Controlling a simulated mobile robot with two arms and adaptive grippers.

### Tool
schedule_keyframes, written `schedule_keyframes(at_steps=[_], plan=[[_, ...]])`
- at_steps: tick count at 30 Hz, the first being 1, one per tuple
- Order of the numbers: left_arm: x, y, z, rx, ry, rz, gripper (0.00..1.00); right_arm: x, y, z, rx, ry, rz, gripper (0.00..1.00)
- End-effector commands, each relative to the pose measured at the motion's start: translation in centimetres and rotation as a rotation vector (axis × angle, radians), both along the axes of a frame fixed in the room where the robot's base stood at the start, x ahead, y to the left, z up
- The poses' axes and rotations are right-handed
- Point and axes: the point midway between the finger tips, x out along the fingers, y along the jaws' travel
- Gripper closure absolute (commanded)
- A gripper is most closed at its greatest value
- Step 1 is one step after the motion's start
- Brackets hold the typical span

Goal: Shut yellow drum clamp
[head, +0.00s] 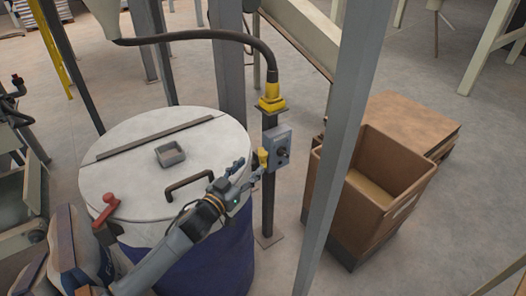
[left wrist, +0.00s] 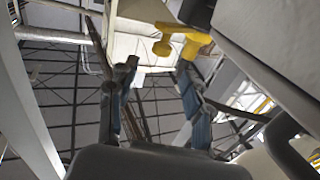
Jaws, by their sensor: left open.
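The drum (head: 210,262) has a blue body and a round white lid (head: 125,180). A yellow clamp piece (head: 262,157) shows at the right of the lid, partly in front of a grey control box; where it joins the drum is not clear. It also shows in the left wrist view, as a yellow lever (left wrist: 186,38) with a rounded knob, just beyond my fingertips. My left gripper (head: 246,172) is open and empty at the drum's right rim, close to the yellow clamp; contact cannot be told. My right gripper is not in view.
A red clamp (head: 108,205) sits on the lid's left rim. The lid carries a black handle (head: 189,184) and a small grey box (head: 170,155). A post with the control box (head: 278,146) and a grey upright (head: 345,120) stand right of the drum, before a brown bin (head: 372,215).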

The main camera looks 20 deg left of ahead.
Motion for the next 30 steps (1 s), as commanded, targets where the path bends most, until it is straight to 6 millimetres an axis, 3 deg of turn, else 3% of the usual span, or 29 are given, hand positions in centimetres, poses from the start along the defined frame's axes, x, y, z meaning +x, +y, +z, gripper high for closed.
schedule_keyframes(at_steps=[6, 12, 25, 30], plan=[[4.6, -1.2, 0.2, 0.000, -0.001, 0.001, 0.50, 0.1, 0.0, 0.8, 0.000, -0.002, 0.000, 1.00], [7.0, -1.9, 0.0, 0.000, 0.000, 0.001, 0.50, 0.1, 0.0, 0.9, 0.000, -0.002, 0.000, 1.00], [7.8, -2.1, 0.0, 0.000, 0.001, 0.000, 0.50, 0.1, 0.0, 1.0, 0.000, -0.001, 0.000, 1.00], [7.8, -2.1, 0.0, 0.000, 0.001, 0.001, 0.85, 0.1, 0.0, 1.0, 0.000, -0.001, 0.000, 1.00]])
